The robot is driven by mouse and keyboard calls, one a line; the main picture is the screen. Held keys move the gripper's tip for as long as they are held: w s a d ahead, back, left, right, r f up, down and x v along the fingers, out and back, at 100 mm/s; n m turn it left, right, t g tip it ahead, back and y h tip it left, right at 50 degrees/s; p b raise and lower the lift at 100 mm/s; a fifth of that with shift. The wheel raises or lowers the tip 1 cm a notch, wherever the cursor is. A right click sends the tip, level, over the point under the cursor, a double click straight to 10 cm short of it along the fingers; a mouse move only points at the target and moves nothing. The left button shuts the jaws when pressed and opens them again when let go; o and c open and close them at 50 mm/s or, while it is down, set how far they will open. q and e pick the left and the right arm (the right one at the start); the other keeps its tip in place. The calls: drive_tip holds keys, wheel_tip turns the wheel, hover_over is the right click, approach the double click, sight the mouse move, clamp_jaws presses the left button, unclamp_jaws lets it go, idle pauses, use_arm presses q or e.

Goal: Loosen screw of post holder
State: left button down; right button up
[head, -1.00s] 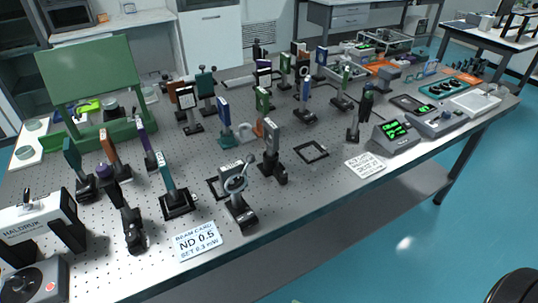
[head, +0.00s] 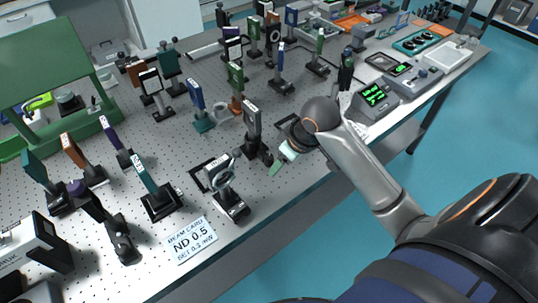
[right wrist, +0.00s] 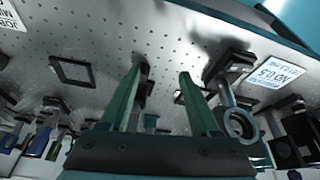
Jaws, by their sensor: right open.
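My right gripper (head: 281,160) is just right of a dark post holder (head: 258,154) carrying a grey upright mount (head: 252,118). In the right wrist view its two green fingers (right wrist: 161,76) are apart, with a dark post base (right wrist: 146,84) partly hidden beside the left finger. Another post holder with a ring-shaped mount (head: 220,174) stands to the left, near the front edge; its ring shows right of the fingers in the wrist view (right wrist: 240,125). Which holder the task means, and its screw, I cannot tell. My left gripper is not in view.
Several other post-mounted optics crowd the perforated table (head: 285,205). A meter with green digits (head: 375,97) stands right of my forearm. A green board (head: 40,60) stands at the far left.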

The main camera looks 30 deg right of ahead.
approach(269, 157)
drive_tip(key=x, duration=1)
drive_tip(key=shift+f, duration=0.1)
clamp_jaws()
idle(0.4)
